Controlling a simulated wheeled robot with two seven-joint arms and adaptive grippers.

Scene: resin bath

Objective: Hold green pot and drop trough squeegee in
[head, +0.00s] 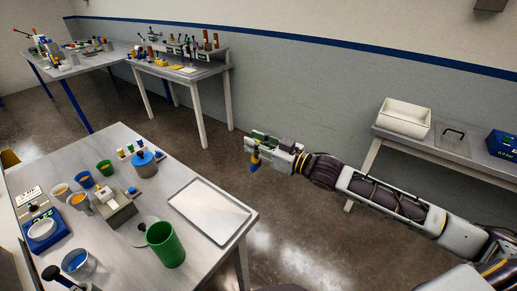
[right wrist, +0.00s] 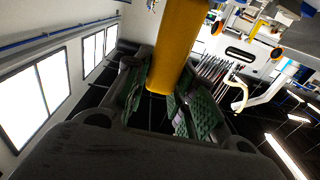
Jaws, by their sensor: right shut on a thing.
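A large green pot (head: 165,246) stands upright and apart from my gripper near the front right of the near table. A smaller green cup (head: 104,168) stands farther back. My right gripper (head: 257,148) is out beyond the table's right edge, above the floor. It is shut on a yellow and blue tool, seemingly the trough squeegee (head: 254,161), which hangs at the fingertips. In the right wrist view, the yellow part (right wrist: 181,45) lies between the green finger pads (right wrist: 160,98); its far end is out of frame. My left gripper is not in view.
The near table (head: 205,266) holds a pale tray (head: 210,210), a grey block (head: 115,207), a blue-topped pot (head: 145,163), several cups and a blue scale (head: 42,229). A side table with a white bin (head: 404,118) stands at right. Floor between is clear.

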